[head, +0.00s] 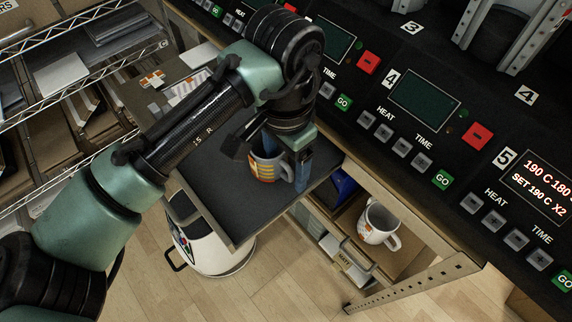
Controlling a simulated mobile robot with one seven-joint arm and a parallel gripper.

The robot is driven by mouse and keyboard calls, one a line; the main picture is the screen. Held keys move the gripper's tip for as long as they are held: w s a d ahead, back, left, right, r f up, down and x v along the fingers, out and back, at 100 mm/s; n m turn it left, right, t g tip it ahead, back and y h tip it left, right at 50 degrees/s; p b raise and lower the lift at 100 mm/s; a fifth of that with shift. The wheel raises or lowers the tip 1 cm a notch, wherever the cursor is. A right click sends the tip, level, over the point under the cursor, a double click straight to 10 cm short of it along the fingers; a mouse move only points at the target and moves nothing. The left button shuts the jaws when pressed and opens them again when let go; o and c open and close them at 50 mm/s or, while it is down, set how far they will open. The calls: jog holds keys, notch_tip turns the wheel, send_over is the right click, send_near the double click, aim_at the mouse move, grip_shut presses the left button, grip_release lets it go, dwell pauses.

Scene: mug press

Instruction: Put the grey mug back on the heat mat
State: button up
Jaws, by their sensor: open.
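The grey mug (267,169), with an orange and yellow print, stands upright on a flat dark grey surface (222,200) that looks like the heat mat. Its handle points right. My gripper (286,164) is directly over the mug, pointing down, and is open. One blue finger is at the mug's far left side and the other is to its right, near the handle. Whether either finger touches the mug cannot be told. The gripper and wrist hide part of the mug's rim.
A second, whitish mug (377,226) stands on a lower shelf to the right. The black press control panel (420,120) with buttons runs along the upper right. A white round bin (215,250) stands under the dark surface. Wire shelves (60,75) are on the left.

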notch_tip(320, 180, up, 11)
jog(key=w+d+r+m+t+h, duration=0.1)
jog(key=w+d+r+t+h, duration=0.15)
jog(key=d, duration=0.35)
jog(key=w+d+r+t+h, duration=0.2)
jog(key=d+r, duration=0.1)
jog(key=d, duration=0.2)
jog(key=w+d+r+t+h, duration=0.25)
jog(key=d+r+t, duration=0.2)
jog(key=r, duration=0.25)
notch_tip(320, 180, up, 24)
jog(key=n+t+y, duration=0.7)
jog(key=n+t, duration=0.5)
jog(key=t, duration=0.6)
send_over(285, 164)
jog(key=s+a, duration=0.3)
jog(key=s, duration=0.1)
jog(key=shift+w+d, duration=0.15)
